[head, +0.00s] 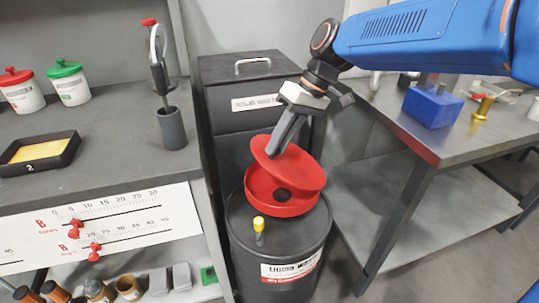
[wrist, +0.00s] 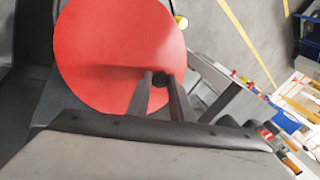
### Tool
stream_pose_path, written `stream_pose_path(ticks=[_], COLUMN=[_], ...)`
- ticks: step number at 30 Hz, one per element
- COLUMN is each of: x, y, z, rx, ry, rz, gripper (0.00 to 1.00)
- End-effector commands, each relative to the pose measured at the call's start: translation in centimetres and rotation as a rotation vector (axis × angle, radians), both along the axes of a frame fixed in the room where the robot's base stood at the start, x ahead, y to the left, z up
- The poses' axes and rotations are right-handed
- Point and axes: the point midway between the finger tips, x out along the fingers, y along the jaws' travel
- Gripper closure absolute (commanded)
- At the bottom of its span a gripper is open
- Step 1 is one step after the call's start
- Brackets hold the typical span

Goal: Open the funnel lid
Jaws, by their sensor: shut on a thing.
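The red funnel (head: 300,208) sits on top of a dark drum labelled as liquid waste (head: 290,245). Its round red lid (head: 295,168) is tilted up over it in the head view, and the dark hole inside the funnel shows below. In the wrist view the lid (wrist: 110,50) fills the upper left as a flat disc. My gripper (head: 276,150) is at the lid's upper left side. In the wrist view my gripper (wrist: 160,76) is shut on a small dark knob (wrist: 161,79) near the lid's edge.
A yellow-capped piece (head: 259,226) stands on the drum top in front of the funnel. A dark solid-waste bin (head: 240,95) is behind. A shelf with jars (head: 70,83) is left, and a metal bench (head: 400,115) with a blue block (head: 432,107) is right.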

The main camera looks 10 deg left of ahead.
Motion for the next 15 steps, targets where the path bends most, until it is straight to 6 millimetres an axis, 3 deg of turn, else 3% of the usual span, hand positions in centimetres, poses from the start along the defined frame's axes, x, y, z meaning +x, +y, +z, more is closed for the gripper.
stream_pose_path(ticks=[15], x=[3.5], y=[-5.6], z=[4.2], rx=[0.333], ry=[0.205], rz=[-0.006], gripper=[1.00])
